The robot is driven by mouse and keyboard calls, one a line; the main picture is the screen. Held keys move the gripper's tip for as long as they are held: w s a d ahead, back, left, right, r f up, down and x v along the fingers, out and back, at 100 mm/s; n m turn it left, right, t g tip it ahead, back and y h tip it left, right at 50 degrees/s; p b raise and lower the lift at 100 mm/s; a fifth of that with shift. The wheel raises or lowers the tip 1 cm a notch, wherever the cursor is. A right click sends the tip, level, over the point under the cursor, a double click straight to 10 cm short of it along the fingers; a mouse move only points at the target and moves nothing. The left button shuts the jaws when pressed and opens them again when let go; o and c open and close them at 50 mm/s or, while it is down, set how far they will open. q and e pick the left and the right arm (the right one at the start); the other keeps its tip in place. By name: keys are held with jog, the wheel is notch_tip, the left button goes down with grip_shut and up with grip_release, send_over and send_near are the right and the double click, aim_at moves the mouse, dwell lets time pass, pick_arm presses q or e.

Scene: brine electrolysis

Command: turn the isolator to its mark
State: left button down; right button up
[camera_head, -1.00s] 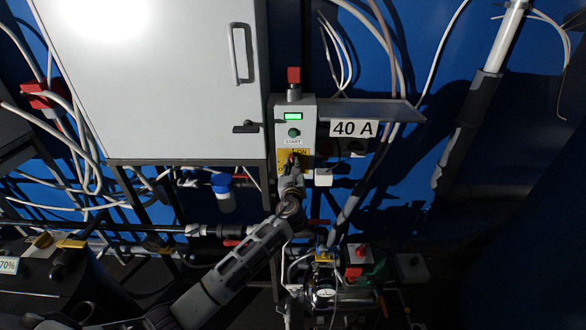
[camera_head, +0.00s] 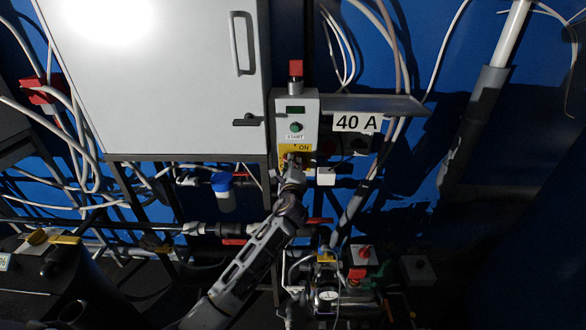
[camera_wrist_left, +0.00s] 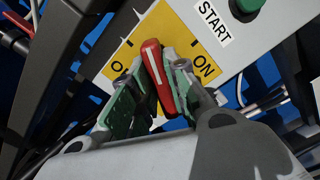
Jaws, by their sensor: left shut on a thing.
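The isolator is a red handle (camera_wrist_left: 157,78) with a white line, on a yellow plate (camera_wrist_left: 181,35) lettered ON, with a partly covered O at its other side. In the left wrist view my left gripper (camera_wrist_left: 160,92) is shut on the handle, one green-padded finger on each side. The handle's white line points toward the upper edge of the plate, between the two markings. In the head view the gripper (camera_head: 293,163) covers the handle, and the yellow plate shows above it on the grey control box (camera_head: 309,112). My right gripper is out of view.
The box carries a dark display (camera_head: 295,109), a green START button (camera_head: 296,127) and a red knob (camera_head: 295,69) on top. A grey cabinet (camera_head: 160,80) stands to its left. A 40 A label (camera_head: 357,123) hangs under a shelf to its right. Pipes and cables lie below.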

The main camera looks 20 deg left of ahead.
pick_arm(q)
jog(key=shift+f+n+b, duration=0.15)
jog(key=shift+n+b, duration=0.6)
jog(key=shift+n, duration=0.7)
jog(key=shift+f+n+b, duration=0.15)
jog(key=shift+n+b, duration=0.55)
jog(key=shift+n, duration=0.75)
jog(key=c, duration=1.4)
grip_release()
jog(key=shift+a, duration=0.1)
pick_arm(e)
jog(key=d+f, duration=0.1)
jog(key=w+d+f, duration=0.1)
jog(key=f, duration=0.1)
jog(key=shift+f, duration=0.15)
pick_arm(q)
jog(key=shift+v, duration=6.05)
jog(key=shift+r, duration=0.1)
